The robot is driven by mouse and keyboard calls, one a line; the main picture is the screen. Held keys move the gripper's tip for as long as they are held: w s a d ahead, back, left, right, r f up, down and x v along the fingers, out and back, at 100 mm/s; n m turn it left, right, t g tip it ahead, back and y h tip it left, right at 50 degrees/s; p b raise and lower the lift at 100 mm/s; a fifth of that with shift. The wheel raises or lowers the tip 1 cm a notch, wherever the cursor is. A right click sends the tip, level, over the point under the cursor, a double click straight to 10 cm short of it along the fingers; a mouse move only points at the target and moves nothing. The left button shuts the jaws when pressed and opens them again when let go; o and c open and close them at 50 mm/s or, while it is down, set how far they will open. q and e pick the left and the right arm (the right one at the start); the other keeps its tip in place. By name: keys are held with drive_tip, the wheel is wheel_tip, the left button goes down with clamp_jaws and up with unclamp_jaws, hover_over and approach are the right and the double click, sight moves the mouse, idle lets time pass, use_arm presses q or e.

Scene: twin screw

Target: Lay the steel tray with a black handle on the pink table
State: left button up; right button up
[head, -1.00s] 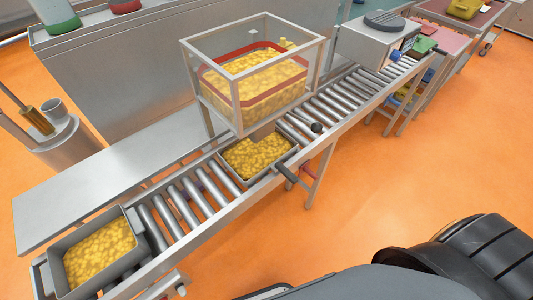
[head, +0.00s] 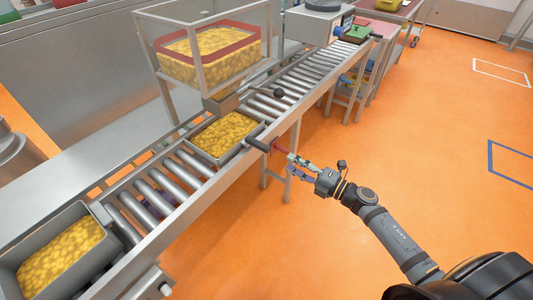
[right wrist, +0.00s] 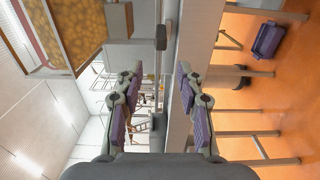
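A steel tray (head: 200,148) full of yellow pieces sits on the roller conveyor under the clear hopper. Its black handle (head: 257,145) sticks out over the conveyor's near side. My right gripper (head: 290,166) is open and empty, just right of the handle and apart from it. In the right wrist view its purple-padded fingers (right wrist: 163,100) are spread, with a dark bar, likely the handle, ahead between them. The pink table (head: 378,27) stands at the far end of the conveyor, partly hidden by items. My left gripper is out of view.
A second tray (head: 22,242) with yellow pieces stands at the conveyor's near left end. The hopper (head: 270,35) stands above the rollers. A grey machine (head: 320,25) is farther along. The orange floor (head: 440,140) to the right is clear.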

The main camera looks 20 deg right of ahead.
approach(246, 138)
drive_tip(key=w, duration=0.1)
drive_tip(key=w+a, duration=0.1)
drive_tip(key=w+a+f, duration=0.1)
drive_tip(key=w, duration=0.1)
drive_tip(key=shift+w+a+p, duration=0.1)
drive_tip(key=shift+a+p, duration=0.05)
drive_tip(key=shift+p, duration=0.25)
drive_tip(key=shift+c, duration=0.4)
drive_tip(key=c, duration=0.5)
clamp_jaws()
